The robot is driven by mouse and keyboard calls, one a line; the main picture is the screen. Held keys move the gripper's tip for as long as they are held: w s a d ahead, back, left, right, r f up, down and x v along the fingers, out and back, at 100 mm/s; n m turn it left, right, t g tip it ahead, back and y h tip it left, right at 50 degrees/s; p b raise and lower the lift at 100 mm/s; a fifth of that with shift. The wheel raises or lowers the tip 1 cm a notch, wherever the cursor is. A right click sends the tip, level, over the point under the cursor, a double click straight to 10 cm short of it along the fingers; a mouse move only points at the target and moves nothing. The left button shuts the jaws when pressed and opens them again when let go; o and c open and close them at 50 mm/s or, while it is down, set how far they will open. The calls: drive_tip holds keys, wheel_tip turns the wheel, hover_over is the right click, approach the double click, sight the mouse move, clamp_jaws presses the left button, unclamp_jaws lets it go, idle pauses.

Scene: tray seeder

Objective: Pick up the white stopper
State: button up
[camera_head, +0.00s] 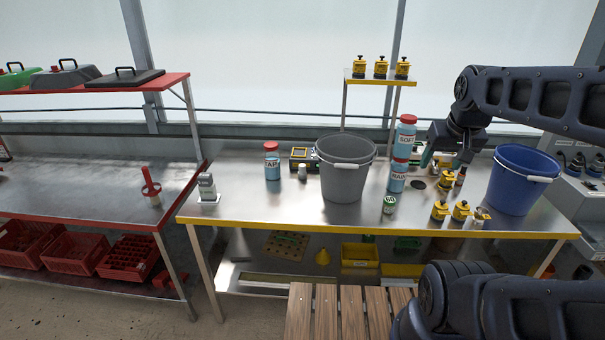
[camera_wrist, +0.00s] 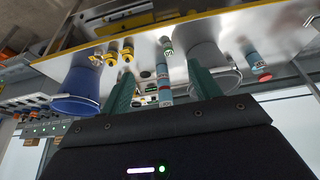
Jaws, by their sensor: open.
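A small white piece (camera_head: 477,223) that may be the white stopper stands near the front edge of the steel table, beside several small yellow bottles (camera_head: 439,211). Another small white cylinder (camera_head: 302,173) stands left of the grey bucket; I cannot tell for certain which is the stopper. My gripper (camera_head: 441,160) is above the right part of the table, between the stacked bottles and the blue bucket. In the wrist view its two green fingers (camera_wrist: 163,90) are wide apart with nothing held between them.
A grey bucket (camera_head: 346,175) stands mid-table and a blue bucket (camera_head: 519,181) at the right end. Stacked bottles (camera_head: 398,176) rise just left of my gripper. A green-labelled jar (camera_head: 389,205) stands near the front. A raised shelf (camera_head: 380,79) is behind.

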drive_tip(key=w+a+r+g, duration=0.1)
drive_tip(key=w+a+r, duration=0.2)
drive_tip(key=w+r, duration=0.45)
drive_tip(key=w+a+r, duration=0.3)
drive_tip(key=w+r, duration=0.4)
drive_tip(key=w, duration=0.2)
drive_tip(key=n+g, duration=0.3)
drive_tip(key=g, duration=0.1)
hover_over(302, 165)
wheel_tip(302, 165, down, 10)
wheel_tip(302, 165, down, 30)
drive_tip(key=shift+s+d+f, duration=0.1)
drive_tip(key=shift+d+f, duration=0.05)
drive_tip(key=shift+f, duration=0.05)
wheel_tip(302, 165, down, 10)
drive_tip(key=shift+f, duration=0.25)
drive_tip(key=shift+c, duration=0.4)
